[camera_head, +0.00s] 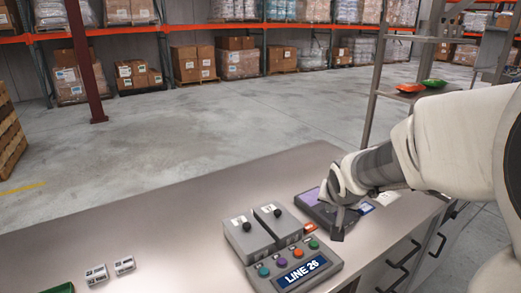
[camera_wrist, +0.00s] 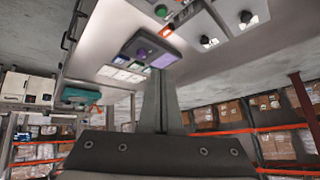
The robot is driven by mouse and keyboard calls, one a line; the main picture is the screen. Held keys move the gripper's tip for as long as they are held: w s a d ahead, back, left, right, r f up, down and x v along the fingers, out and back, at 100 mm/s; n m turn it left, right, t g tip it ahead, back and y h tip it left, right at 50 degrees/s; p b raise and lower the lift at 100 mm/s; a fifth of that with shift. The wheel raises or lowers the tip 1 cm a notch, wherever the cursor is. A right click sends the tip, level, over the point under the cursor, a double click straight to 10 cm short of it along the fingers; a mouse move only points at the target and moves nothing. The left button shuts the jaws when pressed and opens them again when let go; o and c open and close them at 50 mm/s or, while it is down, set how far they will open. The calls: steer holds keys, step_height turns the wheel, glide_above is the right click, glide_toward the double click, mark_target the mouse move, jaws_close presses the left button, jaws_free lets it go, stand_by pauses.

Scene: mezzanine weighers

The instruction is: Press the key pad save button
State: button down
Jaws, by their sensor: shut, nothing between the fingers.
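A grey key pad (camera_head: 322,272) with a "LINE 26" display and a row of teal, purple, orange and green buttons sits near the front of the steel bench. I cannot read which button is save. A flat dark device (camera_head: 313,207) with a purple screen lies behind it, partly hidden by my arm; a purple-faced device also shows in the wrist view (camera_wrist: 150,47). My gripper (camera_head: 338,234) is shut and empty, pointing down just right of the key pad's green button (camera_head: 314,244), apparently apart from it. Its fingers (camera_wrist: 162,78) show closed together in the wrist view.
Two grey boxes with black knobs (camera_head: 249,238) stand behind the key pad's left half. Small white labelled blocks (camera_head: 97,274) and a green item (camera_head: 60,288) lie at the left. The bench (camera_head: 170,235) is clear between. A metal rack (camera_head: 372,105) stands behind my arm.

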mark_target(314, 246)
steer(key=w+d+f+m+t+y, duration=0.1)
steer(key=w+f+m+y, duration=0.1)
steer(key=w+f, duration=0.9)
steer(key=shift+f+m+t+b, duration=0.35)
steer(key=shift+f+m, duration=0.25)
steer(key=shift+f, duration=0.2)
steer(key=shift+f, duration=0.1)
step_height(314, 246, down, 9)
steer(key=b, duration=0.8)
steer(key=shift+r, duration=0.2)
stand_by(0.8)
steer(key=shift+f+b, duration=0.4)
steer(key=shift+b, duration=0.1)
steer(key=shift+f+b, duration=0.3)
steer(key=shift+f, duration=0.15)
stand_by(0.3)
stand_by(0.4)
steer(key=shift+r+p, duration=0.85)
